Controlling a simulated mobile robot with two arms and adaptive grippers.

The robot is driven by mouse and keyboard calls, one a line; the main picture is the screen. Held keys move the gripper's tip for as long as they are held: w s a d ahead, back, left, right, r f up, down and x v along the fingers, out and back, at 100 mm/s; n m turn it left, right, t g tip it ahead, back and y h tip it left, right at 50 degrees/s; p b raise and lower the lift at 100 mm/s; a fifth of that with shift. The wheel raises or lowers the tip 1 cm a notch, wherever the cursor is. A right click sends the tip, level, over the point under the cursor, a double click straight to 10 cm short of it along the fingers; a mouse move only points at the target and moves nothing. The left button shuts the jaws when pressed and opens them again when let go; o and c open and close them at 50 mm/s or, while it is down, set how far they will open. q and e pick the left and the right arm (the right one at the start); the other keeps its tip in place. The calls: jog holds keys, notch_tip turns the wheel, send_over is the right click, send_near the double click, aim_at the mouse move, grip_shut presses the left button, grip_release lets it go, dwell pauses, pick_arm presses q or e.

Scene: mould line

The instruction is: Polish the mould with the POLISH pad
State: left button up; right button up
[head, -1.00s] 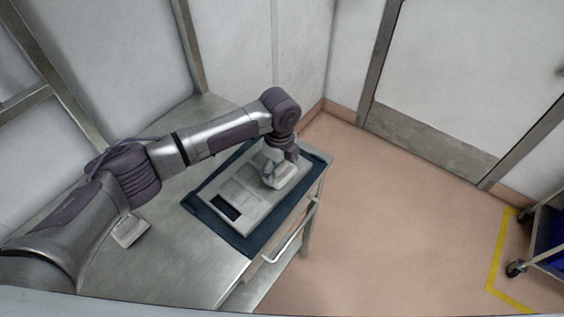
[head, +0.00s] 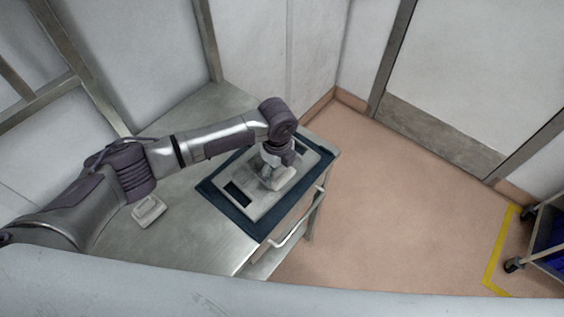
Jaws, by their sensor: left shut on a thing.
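The mould (head: 256,208) is a flat grey plate with dark recesses, lying on a dark blue mat (head: 238,222) on the metal cart. My left gripper (head: 272,175) is over the middle of the mould, pointing down. It is shut on a pale pad (head: 285,181), which is at the mould's surface; whether it presses on it I cannot tell. No label can be read on the pad. A second pale block (head: 148,211) lies on the cart top to the left, beside my arm. My right gripper is not in view.
The metal cart (head: 205,245) has a handle (head: 297,222) on its right side. Walls stand behind and to the left. Free floor (head: 390,210) lies to the right, with a yellow line (head: 500,250) and a wheeled trolley (head: 545,245) at the far right.

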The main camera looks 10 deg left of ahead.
pick_arm(q)
jog(key=shift+s+a+f+p, duration=0.1)
jog(key=shift+s+a+p, duration=0.45)
jog(key=shift+s+p, duration=0.3)
jog(key=shift+s+a+p, duration=0.5)
jog(key=shift+a+p, duration=0.05)
jog(key=shift+p, duration=0.2)
jog(key=shift+s+a+p, duration=0.45)
jog(key=shift+s, duration=0.15)
jog(key=shift+s+a, duration=0.2)
jog(key=shift+s, duration=0.05)
jog(key=shift+s+a, duration=0.25)
jog(key=shift+w+d+b, duration=0.75)
jog(key=shift+w+d, duration=0.3)
jog(key=shift+w, duration=0.3)
jog(key=shift+w+d+b, duration=0.75)
jog(key=shift+w+d, duration=0.05)
jog(key=shift+w, duration=0.2)
jog(key=shift+w+d+b, duration=0.5)
jog(key=shift+w+d, duration=0.05)
jog(key=shift+w, duration=0.15)
jog(key=shift+w+d+b, duration=0.45)
jog(key=shift+w+d, duration=0.05)
jog(key=shift+w, duration=0.2)
jog(key=shift+w+d+b, duration=0.85)
jog(key=shift+w+b, duration=0.25)
jog(key=shift+b, duration=0.1)
